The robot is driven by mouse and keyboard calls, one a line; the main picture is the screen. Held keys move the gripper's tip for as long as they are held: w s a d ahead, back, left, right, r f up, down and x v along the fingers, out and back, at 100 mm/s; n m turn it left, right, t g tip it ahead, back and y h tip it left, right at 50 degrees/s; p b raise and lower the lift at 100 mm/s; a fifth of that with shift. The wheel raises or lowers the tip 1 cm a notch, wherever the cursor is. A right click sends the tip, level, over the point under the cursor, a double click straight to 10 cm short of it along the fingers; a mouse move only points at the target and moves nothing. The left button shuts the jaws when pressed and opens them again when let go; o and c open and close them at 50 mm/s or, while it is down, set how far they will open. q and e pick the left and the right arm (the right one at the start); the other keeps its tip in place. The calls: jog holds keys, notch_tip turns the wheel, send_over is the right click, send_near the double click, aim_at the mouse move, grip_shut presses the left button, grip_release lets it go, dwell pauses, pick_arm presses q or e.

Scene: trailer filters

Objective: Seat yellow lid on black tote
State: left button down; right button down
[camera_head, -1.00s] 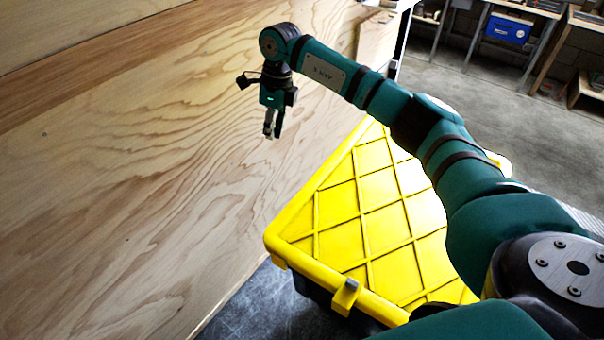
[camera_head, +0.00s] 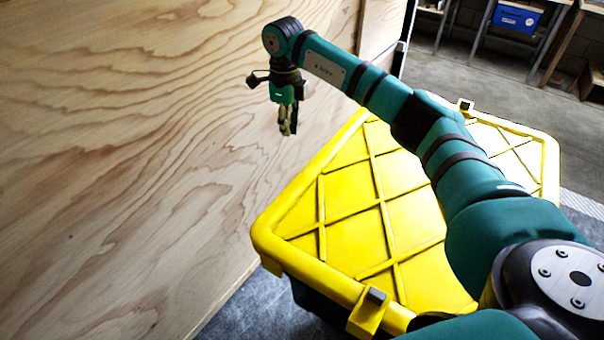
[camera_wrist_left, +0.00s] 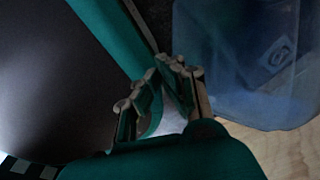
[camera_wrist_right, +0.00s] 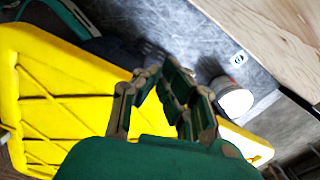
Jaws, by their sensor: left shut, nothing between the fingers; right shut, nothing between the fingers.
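The yellow lid (camera_head: 352,190), with raised diagonal ribs, lies on top of the black tote (camera_head: 312,303) in the head view. A yellow latch (camera_head: 368,312) shows at its near edge. My right arm hides part of the lid, and I cannot tell if its rim is fully down all round. My right gripper (camera_head: 288,128) is shut and empty, pointing down near the plywood wall. In the right wrist view the lid (camera_wrist_right: 62,105) lies behind the right fingers (camera_wrist_right: 165,80). My left gripper (camera_wrist_left: 163,78) shows only in its wrist view, shut and empty, away from the lid.
A plywood wall (camera_head: 120,150) runs along the left. A translucent blue container (camera_wrist_left: 245,60) is beside my left gripper. A white round object (camera_wrist_right: 234,98) is near the lid in the right wrist view. Benches and a blue box (camera_head: 517,16) stand at the back right.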

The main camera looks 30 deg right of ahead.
jog(key=s+d+f+p, duration=0.2)
jog(key=s+f, duration=0.1)
jog(key=f, duration=0.7)
jog(key=shift+d+f, duration=0.15)
jog(key=shift+d, duration=0.05)
jog(key=shift+s, duration=0.1)
